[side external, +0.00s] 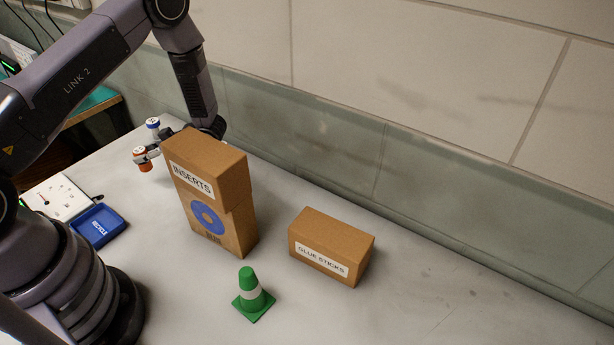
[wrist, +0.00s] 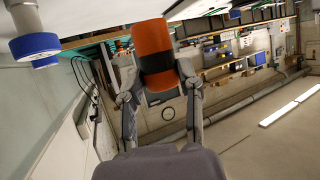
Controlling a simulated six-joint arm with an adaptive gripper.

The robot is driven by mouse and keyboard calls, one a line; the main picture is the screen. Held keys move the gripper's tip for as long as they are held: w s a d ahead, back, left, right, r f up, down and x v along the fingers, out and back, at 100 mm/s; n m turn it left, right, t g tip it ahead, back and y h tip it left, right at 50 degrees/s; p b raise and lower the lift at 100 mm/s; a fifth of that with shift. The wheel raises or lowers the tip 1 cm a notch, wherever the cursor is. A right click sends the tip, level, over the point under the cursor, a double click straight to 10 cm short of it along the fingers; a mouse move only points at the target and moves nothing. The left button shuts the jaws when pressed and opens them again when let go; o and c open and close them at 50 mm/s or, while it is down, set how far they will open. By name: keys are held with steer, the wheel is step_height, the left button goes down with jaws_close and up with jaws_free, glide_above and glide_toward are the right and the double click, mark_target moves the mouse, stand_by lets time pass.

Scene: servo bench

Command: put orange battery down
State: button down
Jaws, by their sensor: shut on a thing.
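The orange battery (side external: 145,165) is held in my gripper (side external: 148,153), behind and left of the INSERTS box in the side view. In the wrist view the orange battery (wrist: 154,50) sits between the two fingers of my gripper (wrist: 157,80), which are shut on it.
The tall INSERTS box (side external: 230,215) stands close in front of my gripper. A GLUE STICKS box (side external: 332,245) and a green cone (side external: 249,290) are further right. A blue RECYCLE tray (side external: 116,221) and a white panel (side external: 62,196) lie at left. The wall runs behind the bench (side external: 430,310).

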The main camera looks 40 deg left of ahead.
steer(key=w+d+r+m+t+y, duration=0.1)
steer(key=w+d+r+m+t, duration=0.1)
steer(key=w+d+m+t, duration=0.45)
steer(key=w+d+r+m+t, duration=0.2)
steer(key=w+d+t, duration=0.1)
steer(key=w+d, duration=0.75)
steer(key=shift+m+t, duration=0.35)
steer(key=shift+t, duration=0.1)
steer(key=f, duration=0.3)
steer(key=d+f, duration=0.1)
steer(key=f, duration=0.1)
steer(key=shift+d+f, duration=0.1)
steer(key=shift+f, duration=2.35)
steer(key=shift+s, duration=0.1)
steer(key=c, duration=0.7)
jaws_free()
steer(key=shift+f, duration=0.15)
